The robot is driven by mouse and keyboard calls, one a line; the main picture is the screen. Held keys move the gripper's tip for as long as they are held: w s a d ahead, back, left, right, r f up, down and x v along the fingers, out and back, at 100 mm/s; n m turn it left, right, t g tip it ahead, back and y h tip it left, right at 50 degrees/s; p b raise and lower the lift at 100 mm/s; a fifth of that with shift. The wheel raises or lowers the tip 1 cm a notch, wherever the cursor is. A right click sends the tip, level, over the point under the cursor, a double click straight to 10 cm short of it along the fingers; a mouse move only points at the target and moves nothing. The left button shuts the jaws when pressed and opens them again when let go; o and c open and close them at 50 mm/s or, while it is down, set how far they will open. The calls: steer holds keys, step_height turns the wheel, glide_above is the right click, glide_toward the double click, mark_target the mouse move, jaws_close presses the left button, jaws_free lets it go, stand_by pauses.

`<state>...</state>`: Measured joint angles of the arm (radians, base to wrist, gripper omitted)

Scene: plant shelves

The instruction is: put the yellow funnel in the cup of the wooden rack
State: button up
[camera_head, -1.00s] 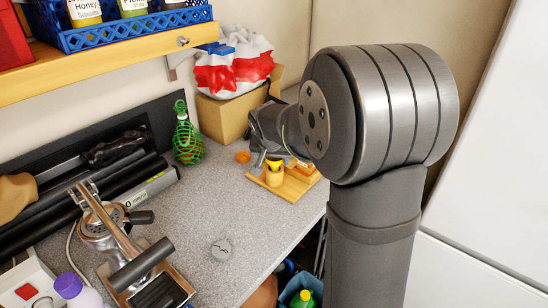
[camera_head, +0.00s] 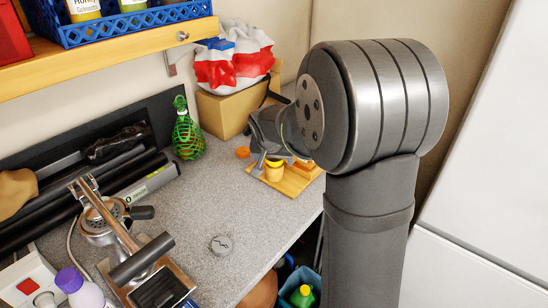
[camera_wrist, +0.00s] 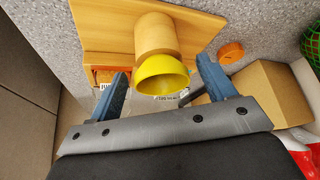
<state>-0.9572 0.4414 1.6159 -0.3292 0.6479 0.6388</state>
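The yellow funnel (camera_wrist: 163,78) sits at the mouth of the tan cup (camera_wrist: 155,35) of the wooden rack (camera_wrist: 103,28), its wide mouth facing the wrist camera. Its spout is hidden, and I cannot tell how deep it sits. My gripper (camera_wrist: 162,65) is open, with one blue-grey finger on each side of the funnel and visible gaps between. In the head view the funnel (camera_head: 275,162) shows small on top of the cup (camera_head: 273,174), on the rack (camera_head: 294,187) near the counter's right edge. My arm hides part of the rack there.
An orange cap (camera_head: 242,152) lies left of the rack. A cardboard box (camera_head: 226,109) stands behind it, and a green wire bottle holder (camera_head: 187,137) further left. A round metal lid (camera_head: 221,245) lies on the clear counter in front. A metal press (camera_head: 150,270) stands at the front left.

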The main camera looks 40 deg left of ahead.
steer(key=shift+r, duration=0.1)
steer(key=v, duration=1.7)
steer(key=shift+r, duration=0.1)
steer(key=x, duration=1.7)
steer(key=shift+f, duration=0.2)
steer(key=shift+r, duration=0.2)
